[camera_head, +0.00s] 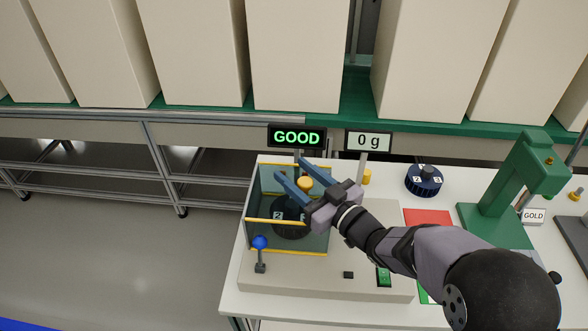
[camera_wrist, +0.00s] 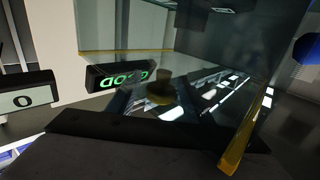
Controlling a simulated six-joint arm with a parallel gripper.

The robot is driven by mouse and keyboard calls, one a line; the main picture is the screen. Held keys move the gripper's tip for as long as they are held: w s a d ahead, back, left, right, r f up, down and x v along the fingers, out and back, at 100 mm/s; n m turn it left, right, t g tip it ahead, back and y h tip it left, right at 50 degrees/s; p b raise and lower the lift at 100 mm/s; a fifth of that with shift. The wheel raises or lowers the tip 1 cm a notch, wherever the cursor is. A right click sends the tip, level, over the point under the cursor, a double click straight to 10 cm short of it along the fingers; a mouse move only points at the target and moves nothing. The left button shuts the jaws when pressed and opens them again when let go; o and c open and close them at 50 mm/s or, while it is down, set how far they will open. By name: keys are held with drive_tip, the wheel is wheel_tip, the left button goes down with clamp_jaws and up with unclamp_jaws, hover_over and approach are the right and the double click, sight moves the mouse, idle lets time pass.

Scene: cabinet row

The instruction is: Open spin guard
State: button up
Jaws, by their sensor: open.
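The spin guard (camera_head: 262,232) is a tinted see-through box with yellow edges, standing on a light machine base. A dark rotor with number labels (camera_head: 290,222) shows inside it. A yellow knob (camera_head: 305,183) shows at the guard's upper part, and in the wrist view (camera_wrist: 160,88) it is dim. My gripper (camera_head: 289,168) is open, with its blue fingers over the guard and the knob seen between them; I cannot tell whether they touch it. In the wrist view a glassy pane with a yellow edge strip (camera_wrist: 246,132) crosses close to the camera.
A blue-ball lever (camera_head: 260,243) stands at the base's front left. Behind the guard are a green "GOOD" display (camera_head: 297,137) and a "0 g" display (camera_head: 368,141). A dark numbered rotor (camera_head: 424,180) and a green press (camera_head: 510,195) stand right. My arm hides part of the base.

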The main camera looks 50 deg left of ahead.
drive_tip(key=shift+a, duration=0.45)
clamp_jaws()
drive_tip(key=w+d, duration=1.2)
drive_tip(key=shift+w+d+p, duration=0.35)
drive_tip(key=shift+w+p, duration=0.05)
drive_tip(key=shift+p, duration=0.05)
unclamp_jaws()
drive_tip(key=d+b, duration=0.1)
drive_tip(key=d, duration=0.6)
drive_tip(key=shift+d, duration=0.15)
